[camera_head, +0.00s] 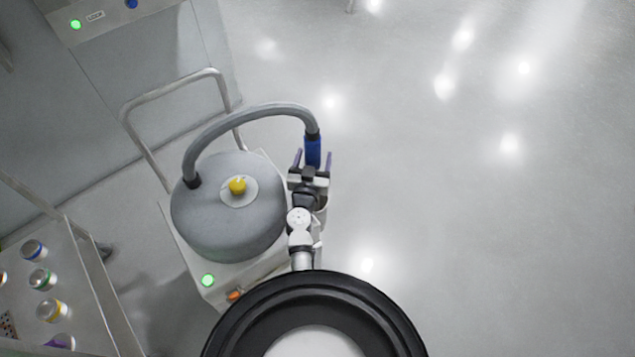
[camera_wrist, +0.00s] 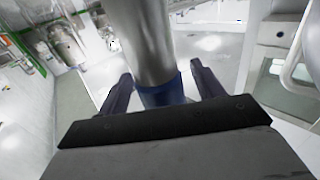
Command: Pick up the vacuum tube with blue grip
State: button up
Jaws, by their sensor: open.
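The vacuum tube is a grey hose (camera_head: 247,112) that arches from the top of a round grey vacuum drum (camera_head: 225,215) to a blue grip (camera_head: 312,150) at its right end. My gripper (camera_head: 313,158) is open, with one finger on each side of the blue grip. In the wrist view the blue grip (camera_wrist: 162,93) sits between my two fingers (camera_wrist: 160,88), with the silver-grey tube (camera_wrist: 148,40) rising above it. Small gaps show between the grip and the fingers. The lower part of the grip is hidden behind my gripper body.
The drum stands on a white wheeled cart (camera_head: 240,280) with a bent metal handle (camera_head: 165,95). A metal cart (camera_head: 95,290) holding several colour-banded containers is at the lower left. A grey cabinet (camera_head: 120,90) stands at the upper left. The floor (camera_head: 480,220) at right is clear.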

jog(key=shift+w, duration=0.55)
jog(key=shift+r, duration=0.1)
jog(key=c, duration=1.1)
jog(key=shift+r, duration=0.1)
notch_tip(320, 180, up, 17)
jog(key=p, duration=1.4)
jog(key=shift+p, duration=0.4)
jog(key=shift+r, duration=1.35)
